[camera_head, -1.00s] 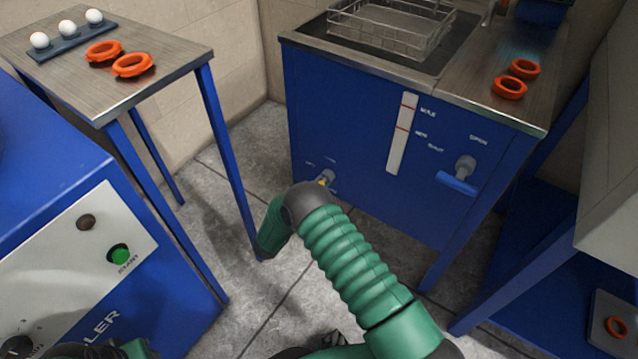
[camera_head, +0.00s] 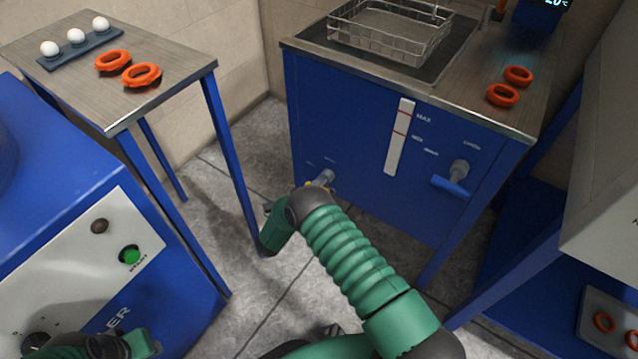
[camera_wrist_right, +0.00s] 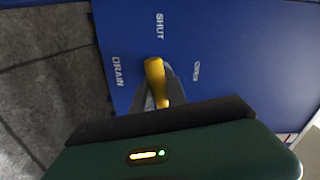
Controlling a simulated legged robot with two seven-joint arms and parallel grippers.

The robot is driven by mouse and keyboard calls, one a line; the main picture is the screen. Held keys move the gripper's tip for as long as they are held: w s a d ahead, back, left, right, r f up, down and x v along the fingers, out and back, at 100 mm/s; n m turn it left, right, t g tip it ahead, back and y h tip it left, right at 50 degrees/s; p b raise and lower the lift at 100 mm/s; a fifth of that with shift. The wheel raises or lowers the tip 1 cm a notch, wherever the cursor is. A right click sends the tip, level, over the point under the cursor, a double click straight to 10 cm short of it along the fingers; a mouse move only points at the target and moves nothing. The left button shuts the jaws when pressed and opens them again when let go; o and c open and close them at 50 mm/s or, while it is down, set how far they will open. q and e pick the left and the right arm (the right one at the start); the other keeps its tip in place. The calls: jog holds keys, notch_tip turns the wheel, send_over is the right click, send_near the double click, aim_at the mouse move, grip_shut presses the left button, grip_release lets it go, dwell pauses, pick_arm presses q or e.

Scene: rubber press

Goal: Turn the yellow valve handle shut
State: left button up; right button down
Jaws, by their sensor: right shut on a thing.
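The yellow valve handle (camera_wrist_right: 154,72) shows in the right wrist view, low on the blue tank front. It lies between the two grey fingers of my right gripper (camera_wrist_right: 154,96), which is shut on it. Printed labels SHUT, DRAIN and OPEN surround it. The handle's upper end tilts slightly left below SHUT; its lower part is hidden by the gripper. In the head view, the right gripper (camera_head: 317,186) is mostly hidden behind my green arm at the grey valve stem (camera_head: 325,177). Part of my left arm shows at the bottom left, its fingers unclear.
The blue tank (camera_head: 345,125) has a wire basket (camera_head: 390,32) on top and a blue-handled valve (camera_head: 450,187) at its right. A side table (camera_head: 60,85) with orange rings stands left. A blue machine (camera_head: 50,200) fills the lower left. Grey floor lies between.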

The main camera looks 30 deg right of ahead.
jog(key=shift+f+m+p, duration=0.1)
jog(key=shift+m+p, duration=0.2)
jog(key=shift+m, duration=0.9)
jog(key=c, duration=1.3)
grip_release()
jog(key=p+v, duration=0.5)
jog(key=v, duration=1.2)
jog(key=shift+f, duration=0.1)
